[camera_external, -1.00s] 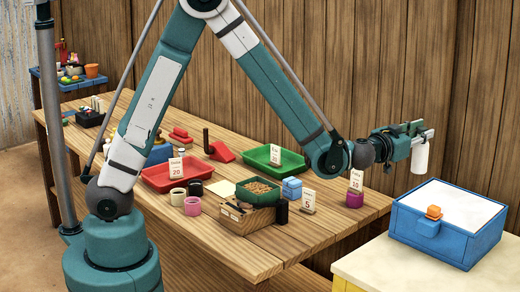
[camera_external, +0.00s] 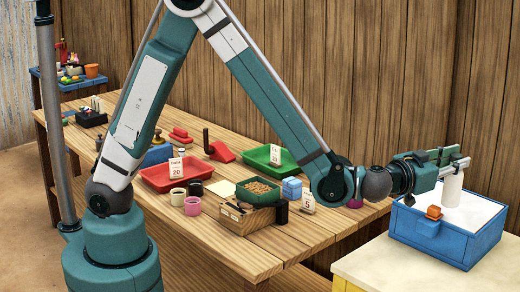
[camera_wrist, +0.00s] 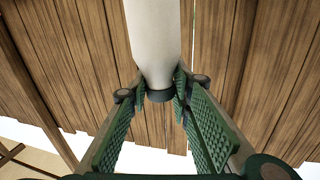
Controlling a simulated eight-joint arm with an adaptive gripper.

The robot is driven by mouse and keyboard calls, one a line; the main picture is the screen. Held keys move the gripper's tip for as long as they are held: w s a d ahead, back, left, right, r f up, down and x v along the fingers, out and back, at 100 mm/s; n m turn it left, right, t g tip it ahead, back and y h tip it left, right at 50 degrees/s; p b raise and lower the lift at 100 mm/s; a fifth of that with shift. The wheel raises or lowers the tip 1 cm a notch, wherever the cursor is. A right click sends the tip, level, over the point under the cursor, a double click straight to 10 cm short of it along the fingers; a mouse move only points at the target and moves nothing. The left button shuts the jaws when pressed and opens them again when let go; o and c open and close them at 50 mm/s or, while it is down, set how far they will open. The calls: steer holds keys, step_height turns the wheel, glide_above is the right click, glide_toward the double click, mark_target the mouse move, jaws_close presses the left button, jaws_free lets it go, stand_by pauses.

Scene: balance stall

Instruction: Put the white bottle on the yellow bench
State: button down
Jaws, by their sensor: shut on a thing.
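The white bottle (camera_external: 452,190) hangs upright from my gripper (camera_external: 458,163) at the right of the external view. My gripper is shut on its upper end. In the wrist view the bottle (camera_wrist: 157,40) sits between the green ribbed fingers (camera_wrist: 160,92), with a dark band at its end. The yellow bench (camera_external: 372,270), with a pale cream top, is at the lower right. In the picture the bottle's lower end overlaps the white top of the blue box on this bench. I cannot tell the gap between them.
The bench's front left part is bare. A wooden table (camera_external: 235,262) with trays, jars and price cards stands to the left. A plank wall (camera_external: 370,80) rises behind.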

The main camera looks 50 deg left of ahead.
steer(key=s+d+f+b, duration=0.1)
steer(key=s+f+b, duration=0.15)
steer(key=s, duration=0.65)
steer(key=s+a+f+n+y+b, duration=0.2)
steer(key=s+a+f+y, duration=0.2)
steer(key=a, duration=0.5)
steer(key=shift+a+f+b, duration=0.15)
steer(key=shift+a+b, duration=0.15)
steer(key=shift+b, duration=0.1)
step_height(320, 180, down, 6)
steer(key=b, duration=0.1)
steer(key=shift+f+b, duration=0.15)
steer(key=shift+b, duration=0.25)
steer(key=shift+f+b, duration=0.55)
steer(key=shift+f, duration=1.3)
